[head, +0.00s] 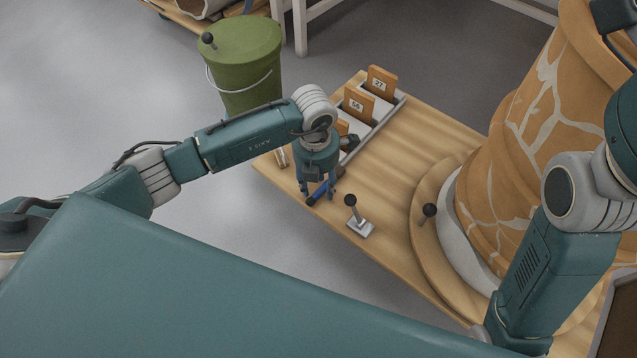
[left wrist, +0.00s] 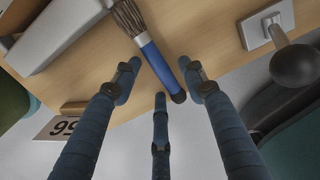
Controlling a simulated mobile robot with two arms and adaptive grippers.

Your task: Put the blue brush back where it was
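The blue brush (head: 321,190) is by the left edge of the wooden table, beneath my left gripper (head: 318,192). In the left wrist view the brush (left wrist: 155,65) has a blue handle, a metal collar and dark brown bristles. It appears to lie on the wood, with the handle end reaching between the spread fingers of my left gripper (left wrist: 162,85). These fingers are open, with gaps visible on both sides of the handle. My right arm shows at the right, but its gripper is out of view.
A grey rack (head: 382,122) holds numbered orange sherds (head: 381,80). A small lever on a white plate (head: 360,229) stands right of the brush. A large cracked orange vessel (head: 530,130) stands on a round wooden base (head: 424,235). A green bucket (head: 243,60) is behind the table.

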